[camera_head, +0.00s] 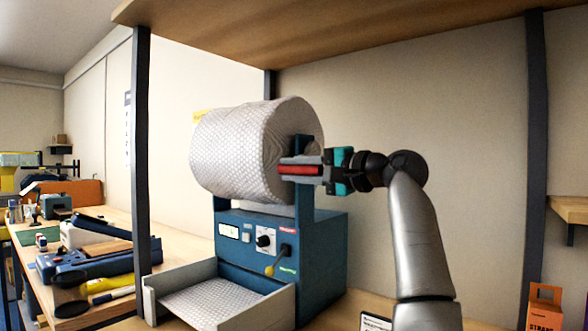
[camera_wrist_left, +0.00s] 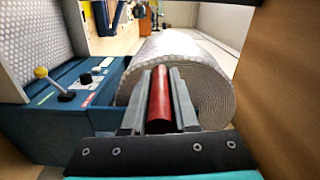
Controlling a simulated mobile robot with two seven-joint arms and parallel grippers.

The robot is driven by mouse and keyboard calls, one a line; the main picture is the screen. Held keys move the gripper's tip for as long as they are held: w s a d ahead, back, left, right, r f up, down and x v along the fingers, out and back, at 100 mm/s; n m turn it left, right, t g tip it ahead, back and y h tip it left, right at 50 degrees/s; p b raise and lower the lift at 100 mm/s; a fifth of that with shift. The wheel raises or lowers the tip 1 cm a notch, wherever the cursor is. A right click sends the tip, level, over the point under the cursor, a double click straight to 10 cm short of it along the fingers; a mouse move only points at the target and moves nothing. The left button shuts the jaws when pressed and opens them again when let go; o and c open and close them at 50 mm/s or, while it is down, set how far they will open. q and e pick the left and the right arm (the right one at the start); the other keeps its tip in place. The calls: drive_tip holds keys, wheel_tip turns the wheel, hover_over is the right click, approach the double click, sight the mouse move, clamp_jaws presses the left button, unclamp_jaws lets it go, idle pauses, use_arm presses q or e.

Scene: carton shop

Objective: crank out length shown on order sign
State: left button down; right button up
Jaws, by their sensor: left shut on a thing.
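A blue dispensing machine (camera_head: 322,262) carries a large roll of white bubble wrap (camera_head: 232,152) between uprights. Its front has a small display (camera_head: 229,231), a black knob (camera_head: 265,240) and a yellow-tipped lever (camera_head: 271,269). My left gripper (camera_head: 298,170) is shut on the red crank handle (camera_wrist_left: 160,104) at the right end of the roll, with one finger on each side of it. A grey tray (camera_head: 149,303) in front holds a bubble-wrap sheet (camera_head: 222,300). A white card with dark edges (camera_head: 376,322) is cut off at the bottom. My right gripper is out of view.
A wooden shelf (camera_head: 330,35) hangs overhead, on dark posts (camera_head: 142,150). A side bench (camera_head: 20,262) at left is crowded with tools and devices. An orange box (camera_head: 544,306) stands at lower right.

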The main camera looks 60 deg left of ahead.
use_arm(q)
drive_tip(key=shift+f, duration=0.1)
idle(0.3)
drive_tip(key=c, duration=0.7)
unclamp_jaws()
drive_tip(key=shift+w, duration=0.1)
